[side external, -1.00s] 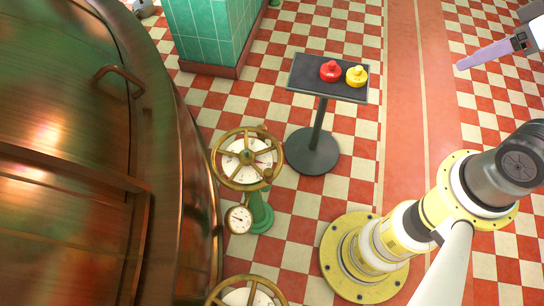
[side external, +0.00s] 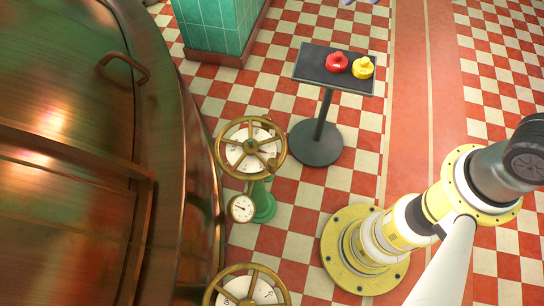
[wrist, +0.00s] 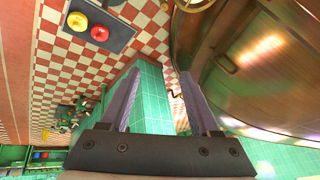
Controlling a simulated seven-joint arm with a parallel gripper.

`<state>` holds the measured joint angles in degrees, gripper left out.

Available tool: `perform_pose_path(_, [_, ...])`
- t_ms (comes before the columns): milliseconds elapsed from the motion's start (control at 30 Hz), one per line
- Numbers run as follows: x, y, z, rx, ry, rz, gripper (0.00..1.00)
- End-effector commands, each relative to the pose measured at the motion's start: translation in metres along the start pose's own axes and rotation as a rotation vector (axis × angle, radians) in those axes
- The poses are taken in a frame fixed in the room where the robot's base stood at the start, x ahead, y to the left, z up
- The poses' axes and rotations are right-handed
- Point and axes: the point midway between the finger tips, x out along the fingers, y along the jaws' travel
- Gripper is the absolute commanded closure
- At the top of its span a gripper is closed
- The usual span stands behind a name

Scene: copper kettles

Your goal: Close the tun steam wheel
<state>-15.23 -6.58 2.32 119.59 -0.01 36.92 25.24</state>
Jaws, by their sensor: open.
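A brass spoked handwheel (side external: 251,147) with a pale marked dial behind it stands on a green pedestal (side external: 263,203) beside the large copper vessel (side external: 165,130). A second similar wheel (side external: 248,267) is cut off by the lower edge of the side view. I cannot tell which is the tun steam wheel. Part of a brass ring (wrist: 195,5) shows at the top of the wrist view, beside the copper vessel (wrist: 245,75). My gripper (wrist: 160,74) is open and empty, its two purple fingers apart. In the side view only purple tips show at the top edge, away from both wheels.
A black stand (side external: 317,128) holds a red button (side external: 336,62) and a yellow button (side external: 362,67). A small round gauge (side external: 241,208) sits by the near wheel's pedestal. A green tiled pillar (side external: 217,28) rises behind. The checkered floor right of the stand is clear.

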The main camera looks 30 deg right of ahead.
Motion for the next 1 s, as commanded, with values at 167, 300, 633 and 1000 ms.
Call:
perform_pose_path(167, [0.074,-0.053,0.006,-0.046,-0.113,0.001,0.37])
perform_pose_path(300, [0.134,-0.091,0.031,-0.098,-0.200,0.015,0.37])
perform_pose_path(633, [0.248,-0.138,0.142,-0.284,-0.412,0.096,0.37])
perform_pose_path(1000, [0.276,-0.138,0.190,-0.353,-0.473,0.128,0.37])
